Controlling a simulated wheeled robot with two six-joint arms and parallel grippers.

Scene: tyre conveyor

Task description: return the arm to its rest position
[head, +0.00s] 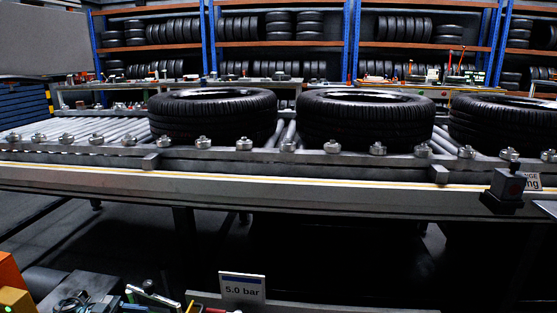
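Neither of my arms nor grippers shows in the head view. Three black tyres lie flat on the roller conveyor (100,170). The left tyre (212,118) and the middle tyre (365,120) are whole in view and stand slightly apart. The right tyre (505,125) is cut off by the right edge of the picture.
A small sign reading "5.0 bar" (242,290) stands at the bottom, with tools and parts (90,295) to its left. A dark box (503,191) sits at the conveyor's front edge at right. Tyre racks (280,45) fill the back.

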